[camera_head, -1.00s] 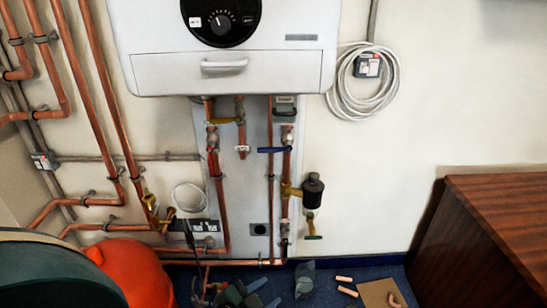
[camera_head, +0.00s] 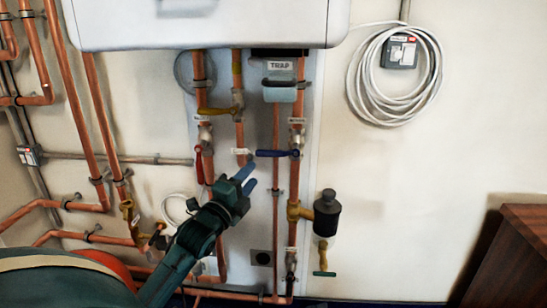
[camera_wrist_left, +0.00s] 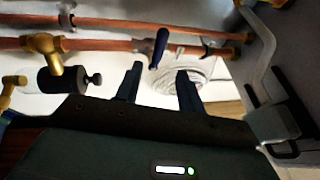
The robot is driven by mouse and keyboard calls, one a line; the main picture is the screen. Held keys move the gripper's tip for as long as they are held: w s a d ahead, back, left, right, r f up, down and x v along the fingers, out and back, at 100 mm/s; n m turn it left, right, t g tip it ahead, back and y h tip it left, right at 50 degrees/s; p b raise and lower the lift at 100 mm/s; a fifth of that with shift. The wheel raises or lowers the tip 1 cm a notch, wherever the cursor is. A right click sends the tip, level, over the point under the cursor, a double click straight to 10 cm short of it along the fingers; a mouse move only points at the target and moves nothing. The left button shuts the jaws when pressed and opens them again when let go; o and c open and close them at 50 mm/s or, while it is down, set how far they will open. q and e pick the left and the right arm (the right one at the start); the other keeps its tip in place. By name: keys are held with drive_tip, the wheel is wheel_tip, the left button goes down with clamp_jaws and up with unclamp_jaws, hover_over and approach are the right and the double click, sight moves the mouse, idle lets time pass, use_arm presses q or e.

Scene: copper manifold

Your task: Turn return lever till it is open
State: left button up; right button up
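The blue lever (camera_head: 274,153), which I take to be the return lever, lies level, across its upright copper pipe (camera_head: 295,180), in the head view. Its grip points left from the valve. My left gripper (camera_head: 247,175) is just below and left of the grip, with its fingers apart. In the left wrist view, the blue lever (camera_wrist_left: 159,47) hangs toward the gap between the two open fingertips (camera_wrist_left: 158,78) of my gripper. I see no contact. The small label by the valve is too blurred to read. My right gripper is not in view.
A yellow lever (camera_head: 216,111) and a red lever (camera_head: 199,166) sit on pipes to the left. A black canister (camera_head: 327,212) stands right of the pipe. A trap (camera_head: 280,92) hangs above the lever. A coiled cable (camera_head: 398,80) is on the bare wall at right.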

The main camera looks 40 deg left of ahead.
sight(271, 153)
use_arm(q)
drive_tip(key=b+x, duration=0.1)
drive_tip(key=x, duration=1)
drive_tip(key=shift+w+d, duration=0.1)
drive_tip(key=shift+w, duration=0.05)
drive_tip(key=shift+c, duration=0.5)
clamp_jaws()
